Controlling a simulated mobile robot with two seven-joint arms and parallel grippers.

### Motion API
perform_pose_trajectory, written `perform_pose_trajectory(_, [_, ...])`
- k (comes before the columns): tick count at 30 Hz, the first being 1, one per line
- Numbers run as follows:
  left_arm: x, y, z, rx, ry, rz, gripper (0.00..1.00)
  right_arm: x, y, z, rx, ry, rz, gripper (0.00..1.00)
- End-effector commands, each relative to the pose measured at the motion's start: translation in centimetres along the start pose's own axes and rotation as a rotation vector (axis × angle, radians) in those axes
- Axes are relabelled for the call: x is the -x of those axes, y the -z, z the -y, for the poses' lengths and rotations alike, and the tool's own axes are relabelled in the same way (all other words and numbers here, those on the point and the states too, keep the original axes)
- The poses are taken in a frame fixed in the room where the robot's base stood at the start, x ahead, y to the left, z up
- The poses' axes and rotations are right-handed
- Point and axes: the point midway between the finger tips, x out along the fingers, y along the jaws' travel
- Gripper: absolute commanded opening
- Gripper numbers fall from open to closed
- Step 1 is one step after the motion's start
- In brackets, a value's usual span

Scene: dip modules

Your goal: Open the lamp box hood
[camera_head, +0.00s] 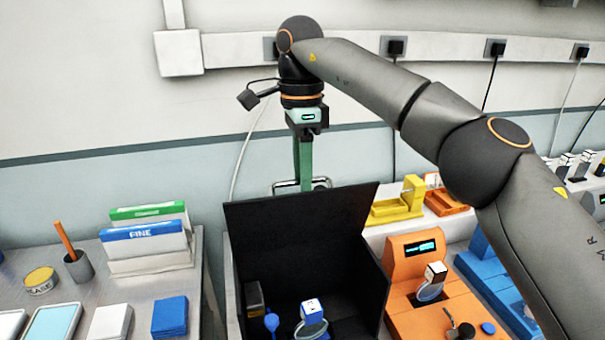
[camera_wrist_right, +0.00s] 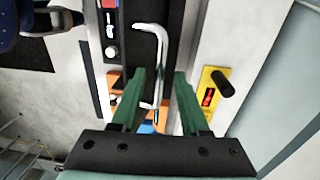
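The black lamp box (camera_head: 372,290) stands at the lower middle of the head view. Its black hood (camera_head: 300,235) is raised and leans back, so the inside shows. A silver bar handle (camera_head: 322,182) shows just beyond the hood's top edge; it also shows in the right wrist view (camera_wrist_right: 152,30). My right gripper (camera_head: 303,180) points down behind the hood at the handle, its tips partly hidden. In the wrist view its green fingers (camera_wrist_right: 157,78) are apart, with the handle between them in the picture; contact cannot be told. My left gripper is not in view.
Inside the box are a blue-topped white block (camera_head: 311,312) and a blue knob (camera_head: 271,322). An orange device (camera_head: 412,262) stands close on the right, with a yellow device (camera_head: 398,204) behind it. File boxes (camera_head: 147,240) stand left. The wall is close behind.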

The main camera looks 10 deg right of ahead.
Motion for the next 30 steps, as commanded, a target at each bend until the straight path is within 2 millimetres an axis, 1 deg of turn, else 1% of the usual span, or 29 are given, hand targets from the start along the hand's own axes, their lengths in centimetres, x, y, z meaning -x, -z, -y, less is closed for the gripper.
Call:
perform_pose_trajectory(8, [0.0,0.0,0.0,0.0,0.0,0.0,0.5,0.3,-0.1,0.0,0.0,0.002,0.002,0.45])
perform_pose_trajectory(13, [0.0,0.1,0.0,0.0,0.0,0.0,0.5,1.6,-0.1,-0.1,-0.001,0.003,0.001,0.45])
perform_pose_trajectory(18, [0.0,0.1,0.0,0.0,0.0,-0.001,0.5,3.4,-0.1,-0.3,-0.001,0.003,0.001,0.45])
perform_pose_trajectory(23, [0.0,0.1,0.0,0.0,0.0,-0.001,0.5,5.2,-0.3,-2.1,0.002,0.006,-0.002,0.45])
perform_pose_trajectory(30, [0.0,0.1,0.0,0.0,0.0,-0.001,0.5,9.0,-1.1,-5.5,0.0,0.009,-0.003,0.45])
